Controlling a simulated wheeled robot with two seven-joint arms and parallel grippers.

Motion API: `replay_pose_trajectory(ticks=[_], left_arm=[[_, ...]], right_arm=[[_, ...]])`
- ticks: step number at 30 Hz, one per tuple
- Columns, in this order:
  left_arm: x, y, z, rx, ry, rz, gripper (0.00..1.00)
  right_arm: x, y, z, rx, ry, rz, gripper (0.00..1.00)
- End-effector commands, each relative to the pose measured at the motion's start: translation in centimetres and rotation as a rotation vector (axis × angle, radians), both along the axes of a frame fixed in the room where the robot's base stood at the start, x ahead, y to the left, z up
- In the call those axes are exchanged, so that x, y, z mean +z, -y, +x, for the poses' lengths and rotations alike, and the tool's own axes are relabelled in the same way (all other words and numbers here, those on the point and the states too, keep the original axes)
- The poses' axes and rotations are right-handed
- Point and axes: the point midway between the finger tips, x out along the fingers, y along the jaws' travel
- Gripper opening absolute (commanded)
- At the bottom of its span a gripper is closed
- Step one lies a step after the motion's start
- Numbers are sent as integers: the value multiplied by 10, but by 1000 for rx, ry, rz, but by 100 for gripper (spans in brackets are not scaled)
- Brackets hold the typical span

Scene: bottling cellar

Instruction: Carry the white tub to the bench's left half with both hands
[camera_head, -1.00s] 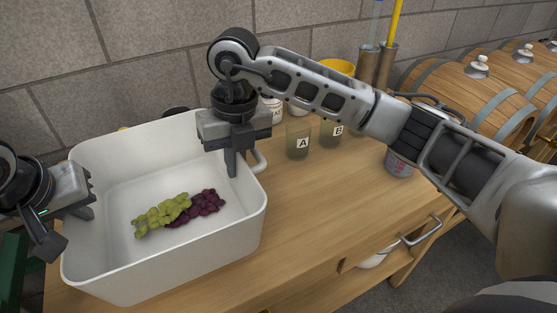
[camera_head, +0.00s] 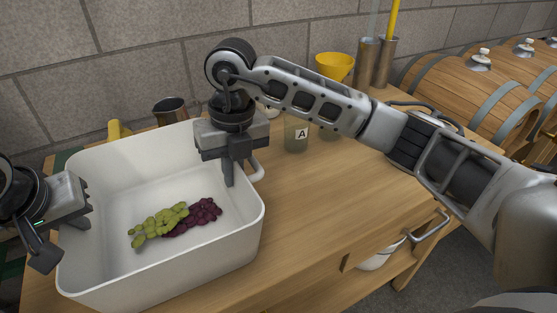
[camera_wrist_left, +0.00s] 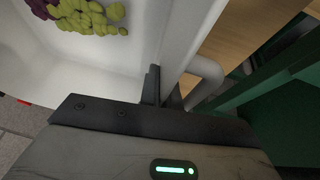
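The white tub (camera_head: 165,270) is upright over the left part of the wooden bench (camera_head: 320,205). Green grapes (camera_head: 157,222) and dark purple grapes (camera_head: 200,214) lie on its floor. My left gripper (camera_head: 62,235) is at the tub's left wall. In the left wrist view its fingers (camera_wrist_left: 165,92) straddle the white wall beside a white handle (camera_wrist_left: 207,78). My right gripper (camera_head: 232,172) points down at the right wall, by the right handle; one finger shows inside, and the outer side is partly hidden. Whether the tub's base touches the bench is hidden.
A glass marked A (camera_head: 298,137), a yellow funnel (camera_head: 335,66) and metal cylinders (camera_head: 382,65) stand farther right, partly behind my right arm. The bench's middle front is clear. Barrels (camera_head: 455,85) stand at right.

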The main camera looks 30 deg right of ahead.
Motion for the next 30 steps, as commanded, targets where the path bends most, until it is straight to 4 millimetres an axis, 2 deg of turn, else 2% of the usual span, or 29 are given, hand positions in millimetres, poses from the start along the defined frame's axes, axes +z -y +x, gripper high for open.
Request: replay_pose_trajectory(ticks=[1,2,11,24,30], left_arm=[[0,-1,0,3,-2,3,18],[0,-1,0,3,-3,3,25],[3,-2,0,4,1,3,25],[56,-7,-21,2,4,5,25],[71,-7,-29,-1,-1,1,25]], right_arm=[[1,1,1,-3,1,-2,17],[1,1,0,-3,1,-2,25],[1,2,0,-3,0,-4,25],[1,1,0,-2,0,-4,25],[1,1,0,-1,-1,-3,25]])
